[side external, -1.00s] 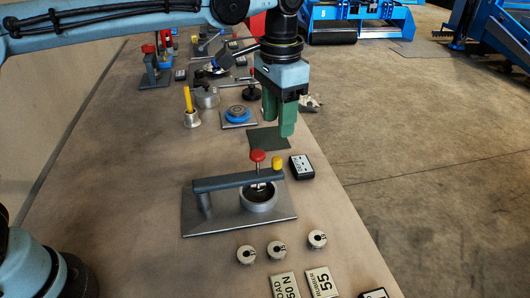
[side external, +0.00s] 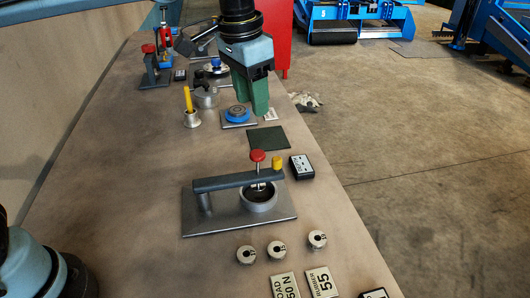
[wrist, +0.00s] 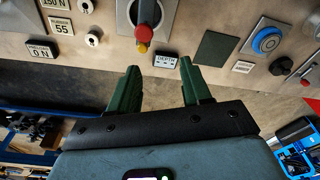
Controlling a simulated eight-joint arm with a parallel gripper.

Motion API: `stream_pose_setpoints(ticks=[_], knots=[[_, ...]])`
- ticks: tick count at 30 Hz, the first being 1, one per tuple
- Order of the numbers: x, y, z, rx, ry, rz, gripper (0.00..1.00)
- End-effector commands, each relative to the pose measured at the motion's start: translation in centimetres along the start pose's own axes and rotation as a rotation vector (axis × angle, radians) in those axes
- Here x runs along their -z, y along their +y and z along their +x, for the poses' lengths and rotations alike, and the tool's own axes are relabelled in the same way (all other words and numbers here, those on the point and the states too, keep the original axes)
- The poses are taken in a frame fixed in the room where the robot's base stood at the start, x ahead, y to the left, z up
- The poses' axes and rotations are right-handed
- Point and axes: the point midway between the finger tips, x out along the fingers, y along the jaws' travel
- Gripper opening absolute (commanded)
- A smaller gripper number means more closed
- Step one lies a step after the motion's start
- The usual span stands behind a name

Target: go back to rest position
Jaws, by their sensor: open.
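My gripper (side external: 252,102) has green fingers and hangs in the air above the far part of the bench (side external: 130,190), over its right edge. In the wrist view the two green fingers of my gripper (wrist: 160,88) stand apart with nothing between them. The press fixture (side external: 240,205), a grey plate with an arm, a red knob (side external: 257,156), a yellow knob and a round cup, stands on the bench well in front of my gripper. No rest position is marked in view.
A blue round device (side external: 237,114), a dark green pad (side external: 267,138) and a small black display box (side external: 301,167) lie on the bench. Several metal weights (side external: 277,250) and label plates (side external: 320,282) are near the front. A red cabinet (side external: 279,40) stands behind my gripper.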

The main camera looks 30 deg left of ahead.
Motion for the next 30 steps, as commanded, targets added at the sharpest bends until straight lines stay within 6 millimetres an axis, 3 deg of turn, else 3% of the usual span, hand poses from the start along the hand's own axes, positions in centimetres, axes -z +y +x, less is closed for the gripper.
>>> stream_pose_setpoints(ticks=[8,18,24,30], knots=[[-6.5,-4.2,0.2,0.037,0.178,-0.148,0.48],[-14.6,-7.1,3.7,0.101,0.386,-0.311,0.48],[-17.5,-7.8,5.8,0.131,0.465,-0.369,0.48],[-18.2,-8.0,6.4,0.140,0.490,-0.385,0.48]])
